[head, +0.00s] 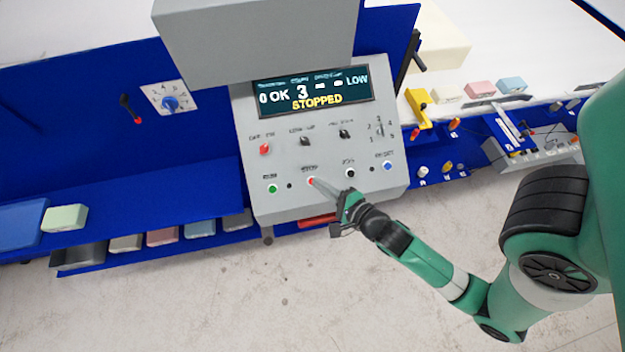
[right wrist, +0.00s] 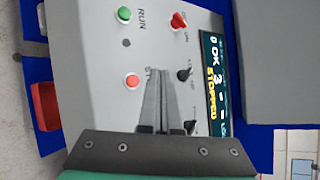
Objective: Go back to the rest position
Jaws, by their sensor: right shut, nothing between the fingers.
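My right gripper (head: 322,186) is shut and empty, with its tips at the lower part of the grey control panel (head: 220,110), just by the red stop button (head: 311,181). In the right wrist view the closed fingers (right wrist: 161,75) point at the panel beside the red button (right wrist: 132,80); I cannot tell whether they touch it. The panel's display (head: 315,92) reads "OK 3 LOW" and "STOPPED". A green button (head: 272,188) is left of the red one; a black (head: 350,173) and a blue button (head: 388,166) are to the right. My left gripper is not in view.
A grey housing (head: 255,40) overhangs the panel. Blue shelves (head: 140,235) with several foam blocks stand at left. A white table (head: 550,50) with a yellow part (head: 418,106) and blocks is at right. The floor (head: 260,310) below the panel is clear.

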